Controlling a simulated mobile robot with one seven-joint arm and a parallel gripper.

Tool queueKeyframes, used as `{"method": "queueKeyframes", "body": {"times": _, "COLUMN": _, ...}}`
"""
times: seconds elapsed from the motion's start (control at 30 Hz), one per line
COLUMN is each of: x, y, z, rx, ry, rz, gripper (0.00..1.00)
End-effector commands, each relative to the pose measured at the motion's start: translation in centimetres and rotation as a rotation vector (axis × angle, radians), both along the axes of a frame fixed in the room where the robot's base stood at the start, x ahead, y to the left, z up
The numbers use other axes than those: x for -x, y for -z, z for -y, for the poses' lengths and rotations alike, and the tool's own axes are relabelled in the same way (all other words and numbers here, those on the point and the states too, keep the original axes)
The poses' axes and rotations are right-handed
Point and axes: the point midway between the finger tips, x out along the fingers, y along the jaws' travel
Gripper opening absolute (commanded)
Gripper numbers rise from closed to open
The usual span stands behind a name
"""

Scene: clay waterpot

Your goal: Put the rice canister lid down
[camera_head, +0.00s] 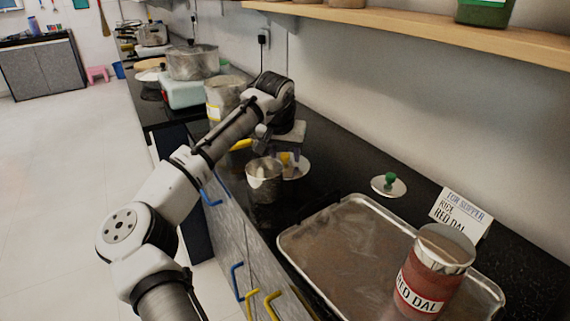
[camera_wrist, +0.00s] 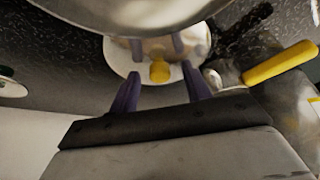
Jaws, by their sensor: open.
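A round shiny lid with a yellow knob (camera_wrist: 159,72) lies on the black counter, seemingly flat; it is likely the rice canister lid. It also shows in the head view (camera_head: 300,168), partly behind a steel cup. My gripper (camera_wrist: 158,92) is open, its two purple fingers apart on either side of the knob and not visibly touching it. In the head view my gripper (camera_head: 290,158) is low over the lid, partly hidden by my arm. Whether the fingertips touch the lid I cannot tell.
The steel cup (camera_head: 264,174) stands close beside the lid; a yellow handle (camera_wrist: 280,62) lies right of it in the wrist view. A metal tray (camera_head: 335,245) bears a red dal canister (camera_head: 430,275). A green-knobbed lid (camera_head: 388,186) and a card (camera_head: 461,212) are behind.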

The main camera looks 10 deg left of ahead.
Motion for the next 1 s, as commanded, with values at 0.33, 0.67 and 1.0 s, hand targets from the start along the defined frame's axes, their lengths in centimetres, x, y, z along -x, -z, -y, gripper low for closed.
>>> {"method": "queueKeyframes", "body": {"times": 0.33, "x": 0.0, "y": -0.1, "z": 0.0, "rx": 0.000, "ry": 0.001, "rz": 0.001, "gripper": 0.15}}
{"method": "queueKeyframes", "body": {"times": 0.67, "x": 0.0, "y": -0.1, "z": 0.0, "rx": 0.000, "ry": 0.001, "rz": 0.001, "gripper": 0.00}}
{"method": "queueKeyframes", "body": {"times": 1.0, "x": -0.1, "y": -2.7, "z": 0.1, "rx": -0.001, "ry": 0.002, "rz": 0.003, "gripper": 0.00}}
